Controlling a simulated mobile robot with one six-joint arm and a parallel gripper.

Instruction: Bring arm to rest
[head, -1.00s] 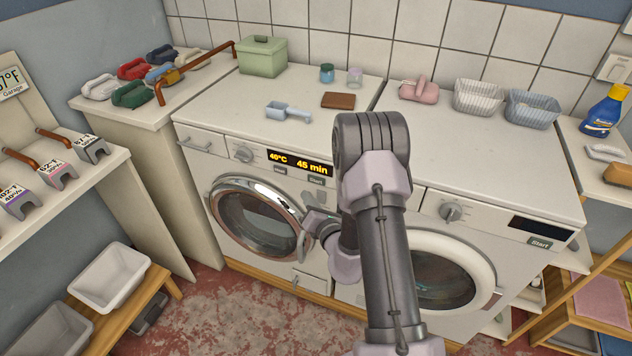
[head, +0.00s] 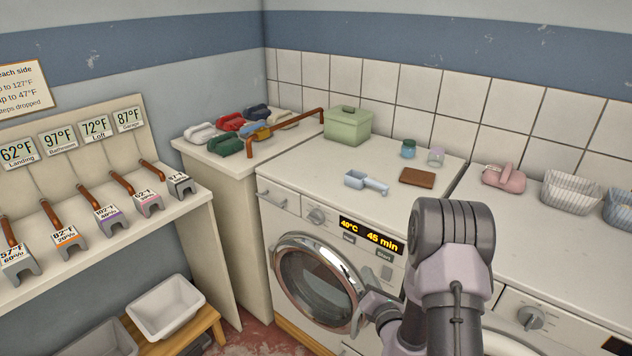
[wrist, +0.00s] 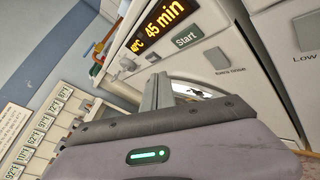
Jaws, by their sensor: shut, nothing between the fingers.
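My gripper (head: 372,308) is in front of the left washing machine (head: 300,225), beside the right edge of its round door (head: 318,280). My arm partly covers the gripper in the head view, and I cannot tell whether it touches the machine. In the wrist view, the grey fingers (wrist: 158,92) are together and empty, below the display (wrist: 160,25) that reads 40°C and 45 min. The door looks closed.
A second machine (head: 545,325) stands to the right, partly behind my arm. A blue scoop (head: 366,182), brown block (head: 417,177) and green box (head: 348,125) sit on top. A shelf with tagged levers (head: 100,215) and a white bin (head: 165,308) are at left.

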